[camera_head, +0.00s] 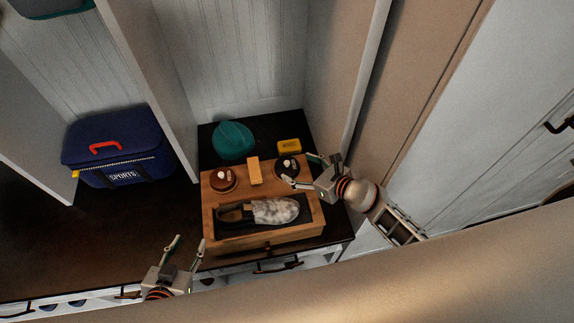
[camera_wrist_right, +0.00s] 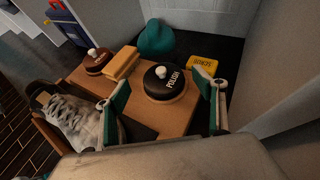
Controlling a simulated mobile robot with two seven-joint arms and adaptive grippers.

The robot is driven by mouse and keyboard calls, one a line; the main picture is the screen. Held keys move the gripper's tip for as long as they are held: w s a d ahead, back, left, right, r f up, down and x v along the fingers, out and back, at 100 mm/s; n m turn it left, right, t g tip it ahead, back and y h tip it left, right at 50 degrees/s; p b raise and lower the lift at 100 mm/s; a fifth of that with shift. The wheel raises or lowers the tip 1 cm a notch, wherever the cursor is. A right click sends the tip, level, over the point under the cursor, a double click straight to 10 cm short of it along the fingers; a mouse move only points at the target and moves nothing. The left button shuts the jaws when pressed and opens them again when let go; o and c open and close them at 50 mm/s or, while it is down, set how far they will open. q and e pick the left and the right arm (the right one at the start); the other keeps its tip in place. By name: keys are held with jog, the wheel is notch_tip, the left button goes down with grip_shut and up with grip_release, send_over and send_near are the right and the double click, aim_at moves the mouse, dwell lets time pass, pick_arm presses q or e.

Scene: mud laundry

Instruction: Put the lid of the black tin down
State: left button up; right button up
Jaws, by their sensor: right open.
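The black tin (camera_head: 287,168), its dark lid bearing a white knob, stands at the back right of a wooden box (camera_head: 212,236). In the right wrist view the black lid (camera_wrist_right: 166,88) reads POLISH and sits level on top; little of the tin body shows below it. My right gripper (camera_head: 301,170) is open, its fingers on either side of the tin and lid; I cannot tell whether they touch. My left gripper (camera_head: 188,240) is open and empty, left of the wooden box's front.
A brown tin (camera_head: 222,180) and a yellow block (camera_head: 253,170) stand on the box. A shoe (camera_head: 270,211) lies in front. Behind are a teal cap (camera_head: 233,141) and a yellow box (camera_head: 289,146). A blue sports bag (camera_head: 120,150) stands left. A wall rises close on the right.

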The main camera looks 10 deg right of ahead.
aim_at(287, 161)
jog(key=b+x, duration=0.2)
jog(key=x, duration=0.4)
jog(key=shift+w+f, duration=0.25)
jog(key=shift+w, duration=0.05)
jog(key=shift+c, duration=0.7)
jog(key=c, duration=0.6)
jog(key=shift+c, duration=0.6)
jog(key=shift+r, duration=0.15)
